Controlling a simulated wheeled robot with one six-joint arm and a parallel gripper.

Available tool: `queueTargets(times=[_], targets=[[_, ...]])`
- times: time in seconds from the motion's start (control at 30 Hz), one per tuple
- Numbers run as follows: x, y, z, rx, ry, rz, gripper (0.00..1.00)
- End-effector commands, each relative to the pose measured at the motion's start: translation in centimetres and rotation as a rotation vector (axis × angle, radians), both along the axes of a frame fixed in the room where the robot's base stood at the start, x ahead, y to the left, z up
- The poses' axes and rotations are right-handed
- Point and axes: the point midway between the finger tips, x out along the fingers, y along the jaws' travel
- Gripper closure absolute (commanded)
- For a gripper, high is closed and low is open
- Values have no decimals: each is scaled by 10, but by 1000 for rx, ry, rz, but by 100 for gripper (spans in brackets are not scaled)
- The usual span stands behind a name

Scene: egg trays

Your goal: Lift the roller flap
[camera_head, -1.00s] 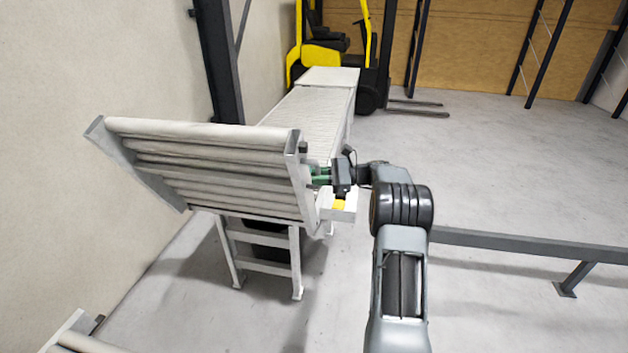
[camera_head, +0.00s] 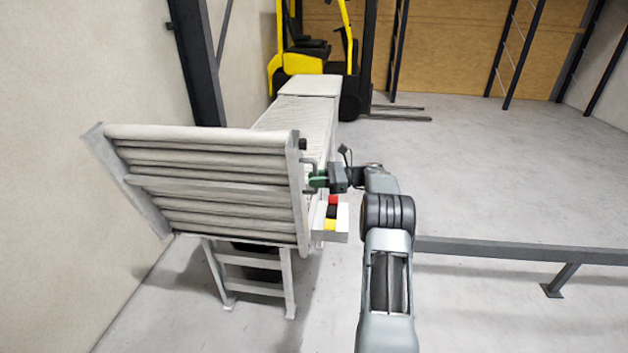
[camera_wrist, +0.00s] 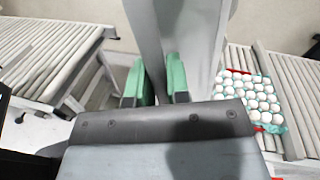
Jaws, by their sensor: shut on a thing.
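The roller flap (camera_head: 205,187) is a white frame of grey rollers at the near end of the conveyor, and it stands raised and steeply tilted. My gripper (camera_head: 316,180), with green fingers, is at the flap's right side rail and shut on the flap's handle (camera_head: 308,166). In the wrist view the green fingers (camera_wrist: 158,84) sit beside the pale side rail (camera_wrist: 192,40). The fingers hide most of the grip point there.
A control box (camera_head: 330,236) with red and yellow parts is just below my gripper. The conveyor (camera_head: 300,118) runs back to a yellow forklift (camera_head: 305,62). A tray of white eggs (camera_wrist: 250,98) lies on rollers at right in the wrist view. A low grey rail (camera_head: 500,250) stands at right.

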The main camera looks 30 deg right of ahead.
Motion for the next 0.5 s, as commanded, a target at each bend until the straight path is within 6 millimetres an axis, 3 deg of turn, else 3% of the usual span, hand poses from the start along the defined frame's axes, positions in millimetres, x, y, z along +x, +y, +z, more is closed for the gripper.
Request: queueTargets(times=[0.27,0.5], targets=[[-1,0,-3,1,4,4,59],[-1,1,-3,0,4,6,59]])
